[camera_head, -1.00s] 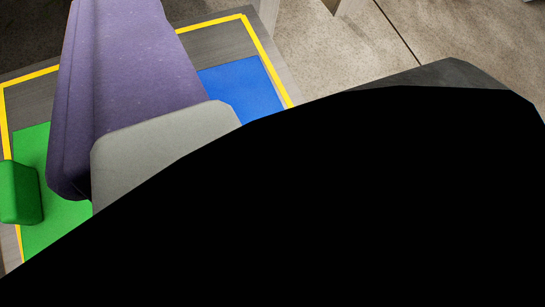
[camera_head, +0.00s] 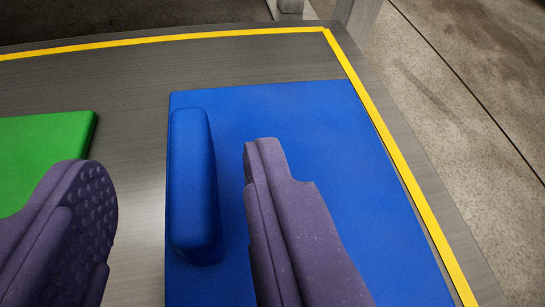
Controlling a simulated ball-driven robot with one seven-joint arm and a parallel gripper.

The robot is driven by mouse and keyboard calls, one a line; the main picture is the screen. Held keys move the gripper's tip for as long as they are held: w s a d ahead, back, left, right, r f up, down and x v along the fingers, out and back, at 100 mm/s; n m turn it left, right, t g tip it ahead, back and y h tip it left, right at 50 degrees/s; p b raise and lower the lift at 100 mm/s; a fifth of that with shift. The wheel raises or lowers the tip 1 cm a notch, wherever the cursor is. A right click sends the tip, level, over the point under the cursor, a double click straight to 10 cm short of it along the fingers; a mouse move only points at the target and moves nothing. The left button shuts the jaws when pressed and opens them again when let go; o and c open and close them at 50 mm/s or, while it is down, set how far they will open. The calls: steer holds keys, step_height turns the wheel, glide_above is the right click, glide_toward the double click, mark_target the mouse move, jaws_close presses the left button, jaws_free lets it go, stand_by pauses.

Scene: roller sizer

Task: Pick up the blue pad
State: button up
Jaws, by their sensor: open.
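The blue pad (camera_head: 195,185) is a long rounded block standing at the left edge of a flat blue panel (camera_head: 320,130) of the same colour. My gripper (camera_head: 168,165) is open, with one purple finger on each side of the blue pad in the picture. The right finger is close to the pad with a narrow strip of blue panel showing between them. The left finger, with a dimpled inner face, is farther off, with bare grey surface between. No contact shows, and I cannot tell how far the fingertips are above the panel.
A flat green panel (camera_head: 45,150) lies at the left, partly behind the left finger. Both panels lie on a grey tabletop (camera_head: 130,85) edged with yellow tape (camera_head: 395,165). Speckled concrete floor (camera_head: 465,150) shows beyond the right edge.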

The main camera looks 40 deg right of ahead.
mark_target(188, 171)
steer(key=b+x, duration=0.1)
steer(key=x, duration=0.2)
steer(key=shift+s+d+f+b, duration=0.1)
steer(key=shift+d+f+b, duration=0.05)
steer(key=shift+f+b, duration=0.2)
steer(key=shift+w+d, duration=0.1)
steer(key=shift+w, duration=0.25)
steer(key=shift+r, duration=0.1)
jaws_close()
